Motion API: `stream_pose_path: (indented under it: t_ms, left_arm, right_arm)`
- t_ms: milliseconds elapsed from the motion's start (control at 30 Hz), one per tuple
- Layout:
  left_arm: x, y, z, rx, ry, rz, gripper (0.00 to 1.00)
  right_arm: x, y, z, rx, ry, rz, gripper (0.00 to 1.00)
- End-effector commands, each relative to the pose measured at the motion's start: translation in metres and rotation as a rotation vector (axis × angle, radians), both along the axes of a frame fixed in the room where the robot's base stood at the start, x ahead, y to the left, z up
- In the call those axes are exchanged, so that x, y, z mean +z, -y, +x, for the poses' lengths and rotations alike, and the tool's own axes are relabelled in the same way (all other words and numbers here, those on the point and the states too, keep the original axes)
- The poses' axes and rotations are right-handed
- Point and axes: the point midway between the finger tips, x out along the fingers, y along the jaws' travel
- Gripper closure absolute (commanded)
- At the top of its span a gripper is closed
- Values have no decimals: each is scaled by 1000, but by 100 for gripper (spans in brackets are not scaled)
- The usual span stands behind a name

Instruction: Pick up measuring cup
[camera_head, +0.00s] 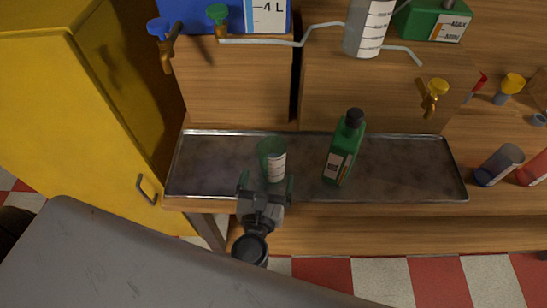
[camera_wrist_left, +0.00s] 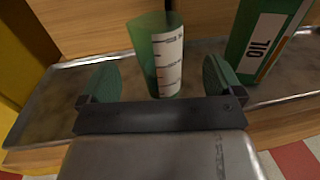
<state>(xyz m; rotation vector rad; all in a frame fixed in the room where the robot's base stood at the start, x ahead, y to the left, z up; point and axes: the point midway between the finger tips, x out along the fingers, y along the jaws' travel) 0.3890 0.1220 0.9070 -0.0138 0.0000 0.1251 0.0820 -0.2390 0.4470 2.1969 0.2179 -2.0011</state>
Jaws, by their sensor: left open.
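The measuring cup (camera_head: 272,158) is a green translucent cylinder with a white graduated label. It stands upright on a metal tray (camera_head: 215,177) on the wooden bench. My left gripper (camera_head: 264,187) is open at the near side of the cup. In the left wrist view the cup (camera_wrist_left: 158,55) stands beyond and between the two green finger pads of the gripper (camera_wrist_left: 162,83). The gripper hides part of the cup's base in the head view. I cannot tell whether the pads reach around it. My right gripper is not in view.
A green oil bottle (camera_head: 345,148) stands on the tray right of the cup; it also shows in the left wrist view (camera_wrist_left: 265,40). Taps hang above the tray. A blue cup (camera_head: 498,165) lies further right. A yellow cabinet (camera_head: 75,100) stands left.

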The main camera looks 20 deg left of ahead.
Motion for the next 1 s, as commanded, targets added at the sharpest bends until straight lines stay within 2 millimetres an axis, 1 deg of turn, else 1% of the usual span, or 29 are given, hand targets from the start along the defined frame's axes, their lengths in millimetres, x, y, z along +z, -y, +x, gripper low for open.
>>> stream_pose_path:
  t_ms: [33,100,333,500,600,700,900,967,1000]
  left_arm:
    - [4,-1,9,0,3,2,5]
    - [3,-2,18,0,1,4,5]
    - [2,-4,36,-2,1,5,5]
    - [2,-8,63,-2,2,7,5]
    - [1,-10,74,-3,1,6,5]
    - [-1,-10,79,-3,0,5,5]
    - [-1,-10,79,-2,0,5,5]
    - [-1,-10,79,-2,0,6,15]
    - [-1,-10,79,-2,0,6,21]
  right_arm:
    - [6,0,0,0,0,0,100]
    - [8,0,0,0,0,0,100]
    - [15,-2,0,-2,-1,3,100]
    - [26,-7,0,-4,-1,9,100]
    - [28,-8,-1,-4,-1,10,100]
    - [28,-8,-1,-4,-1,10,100]
    - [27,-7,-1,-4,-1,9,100]
    - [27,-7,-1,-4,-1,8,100]
    - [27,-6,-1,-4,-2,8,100]
